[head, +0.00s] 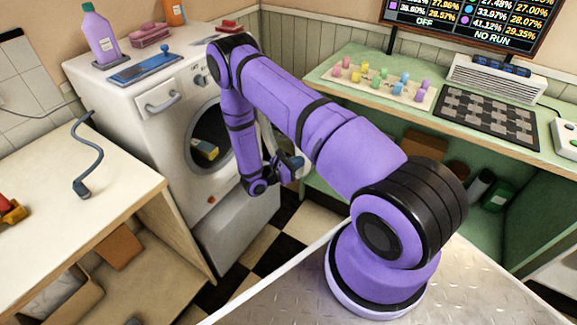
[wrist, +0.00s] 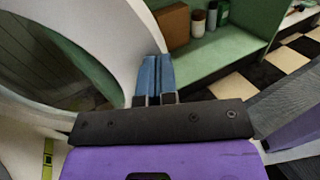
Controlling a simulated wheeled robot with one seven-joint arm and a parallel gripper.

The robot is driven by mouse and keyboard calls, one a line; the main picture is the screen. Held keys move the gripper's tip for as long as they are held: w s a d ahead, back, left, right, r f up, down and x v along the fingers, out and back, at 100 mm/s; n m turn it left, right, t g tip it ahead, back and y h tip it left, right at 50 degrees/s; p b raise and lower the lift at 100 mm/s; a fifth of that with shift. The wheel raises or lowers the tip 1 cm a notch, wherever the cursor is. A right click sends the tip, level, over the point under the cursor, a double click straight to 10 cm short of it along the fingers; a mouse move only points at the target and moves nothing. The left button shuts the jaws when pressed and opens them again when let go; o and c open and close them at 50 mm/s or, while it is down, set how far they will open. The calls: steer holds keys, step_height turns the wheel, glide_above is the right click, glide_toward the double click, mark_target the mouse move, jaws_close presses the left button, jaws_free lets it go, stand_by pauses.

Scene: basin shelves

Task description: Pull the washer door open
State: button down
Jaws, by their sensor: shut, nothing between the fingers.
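The white washer (head: 160,120) stands against the left wall in the head view. Its round opening (head: 203,128) shows dark, with a yellow and grey item (head: 205,150) inside. The washer door stands swung out on the right of the opening, mostly hidden behind my arm; how wide it is open is hard to tell. In the wrist view, the door's white ring (wrist: 112,35) and dark glass (wrist: 50,60) fill the left side. My gripper (head: 297,163) is shut and empty; its blue fingers (wrist: 158,72) are close beside the ring's outer edge. Whether they touch it is unclear.
A green counter (head: 350,75) with an open shelf below stands to the right, near the door side. A wooden table (head: 60,180) with a blue bent tool (head: 88,155) is at left. Bottles and a blue tray (head: 145,68) stand on the washer. Checkered floor (head: 265,245) lies between.

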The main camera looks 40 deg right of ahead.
steer(key=w+d+n+t, duration=0.2)
steer(key=d+t, duration=0.3)
steer(key=d, duration=1.7)
steer(key=shift+w+d+n, duration=0.35)
steer(key=shift+w+n, duration=0.05)
steer(key=shift+n, duration=0.3)
